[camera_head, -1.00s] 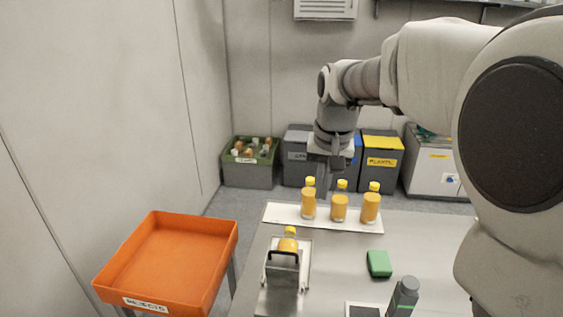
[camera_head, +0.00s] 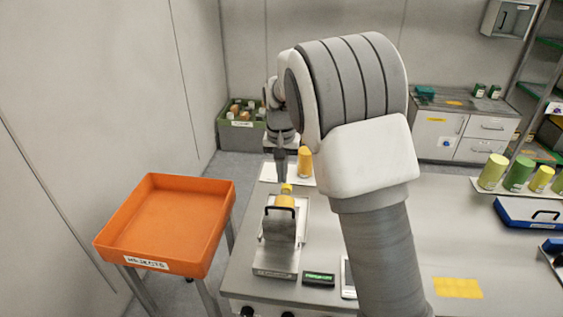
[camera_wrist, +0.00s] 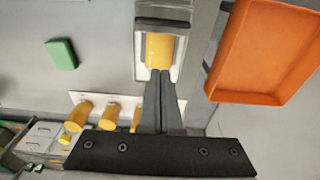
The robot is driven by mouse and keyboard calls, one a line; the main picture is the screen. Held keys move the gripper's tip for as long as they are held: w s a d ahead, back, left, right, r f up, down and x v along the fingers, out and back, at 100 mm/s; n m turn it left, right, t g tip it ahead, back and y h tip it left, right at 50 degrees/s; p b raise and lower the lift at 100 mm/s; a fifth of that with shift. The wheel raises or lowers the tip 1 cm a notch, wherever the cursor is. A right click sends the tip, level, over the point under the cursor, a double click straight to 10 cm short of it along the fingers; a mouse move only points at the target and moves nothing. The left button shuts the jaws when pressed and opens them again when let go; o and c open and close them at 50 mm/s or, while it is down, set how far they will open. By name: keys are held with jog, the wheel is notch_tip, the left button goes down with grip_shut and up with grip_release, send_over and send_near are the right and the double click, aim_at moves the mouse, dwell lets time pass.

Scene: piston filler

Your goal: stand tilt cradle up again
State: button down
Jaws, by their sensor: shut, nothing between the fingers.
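The tilt cradle (camera_head: 279,228) is a grey metal holder with a black handle on a pale base plate at the near left of the bench. A yellow-orange bottle (camera_head: 285,199) shows behind its front plate. In the wrist view the cradle (camera_wrist: 163,13) is at the top middle, with the bottle (camera_wrist: 160,50) in it. I cannot tell the cradle's exact lean. My gripper (camera_head: 281,180) is shut and empty, pointing down just behind the bottle's cap. In the wrist view its fingertips (camera_wrist: 159,73) overlap the bottle's near end; contact is unclear.
An orange tray (camera_head: 165,225) stands left of the bench. Orange bottles (camera_wrist: 78,115) stand on a white strip (camera_head: 268,173) behind the cradle. A green block (camera_wrist: 61,54) lies on the bench. My arm hides the bench's middle in the head view.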

aim_at(280, 215)
notch_tip(280, 215, down, 3)
jog(key=shift+s+f, duration=0.1)
jog(key=shift+s+a+f, duration=0.1)
jog(key=shift+s+f, duration=0.05)
jog(key=shift+s, duration=0.35)
jog(key=shift+s+a+f, duration=0.1)
jog(key=shift+s, duration=0.4)
jog(key=shift+s+a+f, duration=0.1)
jog(key=shift+s+f, duration=0.2)
jog(key=shift+s, duration=0.3)
jog(key=shift+s, duration=0.1)
jog(key=shift+s+a, duration=0.1)
jog(key=shift+s, duration=0.15)
jog(key=shift+t, duration=0.3)
